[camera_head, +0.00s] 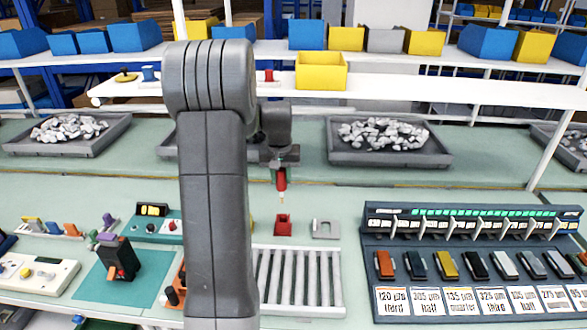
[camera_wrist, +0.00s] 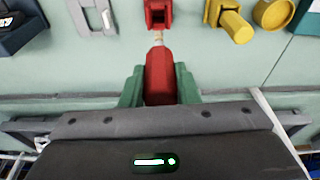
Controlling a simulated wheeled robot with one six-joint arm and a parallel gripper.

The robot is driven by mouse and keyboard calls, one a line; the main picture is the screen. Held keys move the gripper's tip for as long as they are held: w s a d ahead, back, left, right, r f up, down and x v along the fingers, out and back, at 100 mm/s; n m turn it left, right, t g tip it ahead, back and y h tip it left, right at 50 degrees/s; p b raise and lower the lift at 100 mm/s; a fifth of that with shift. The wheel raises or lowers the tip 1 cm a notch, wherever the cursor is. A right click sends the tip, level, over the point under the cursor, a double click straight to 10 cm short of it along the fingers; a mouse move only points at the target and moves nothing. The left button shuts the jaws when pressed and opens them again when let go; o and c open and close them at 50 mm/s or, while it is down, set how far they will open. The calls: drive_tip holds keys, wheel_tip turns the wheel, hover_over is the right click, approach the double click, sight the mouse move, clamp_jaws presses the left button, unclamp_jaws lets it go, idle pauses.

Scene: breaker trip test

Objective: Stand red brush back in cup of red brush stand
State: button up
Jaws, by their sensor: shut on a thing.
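My gripper (camera_head: 281,176) is shut on the red brush (camera_head: 282,183), which hangs upright with its pale tip down. In the wrist view the red brush (camera_wrist: 159,78) sits between the green fingers of my gripper (camera_wrist: 159,85). The red brush stand (camera_head: 283,225) is a small red block with a cup, on the green bench below the brush. It also shows in the wrist view (camera_wrist: 159,13), just beyond the brush tip. In the head view the tip is above the stand, with a gap between them.
A grey slotted block (camera_head: 325,228) stands right of the red stand. A pale slatted rack (camera_head: 298,282) lies in front. A yellow stand (camera_wrist: 232,24) is close by in the wrist view. A dark labelled rack (camera_head: 470,265) fills the right side. Grey stone trays (camera_head: 390,158) lie behind.

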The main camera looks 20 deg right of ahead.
drive_tip(key=shift+m, duration=0.3)
drive_tip(key=shift+f, duration=0.1)
drive_tip(key=shift+f+b, duration=2)
drive_tip(key=shift+f, duration=0.8)
drive_tip(key=shift+f+b, duration=2.15)
drive_tip(key=shift+f, duration=0.95)
drive_tip(key=o, duration=1.1)
drive_tip(key=shift+o, duration=0.2)
drive_tip(key=shift+r, duration=0.1)
drive_tip(key=b, duration=0.1)
approach(282, 201)
drive_tip(key=shift+r, duration=0.65)
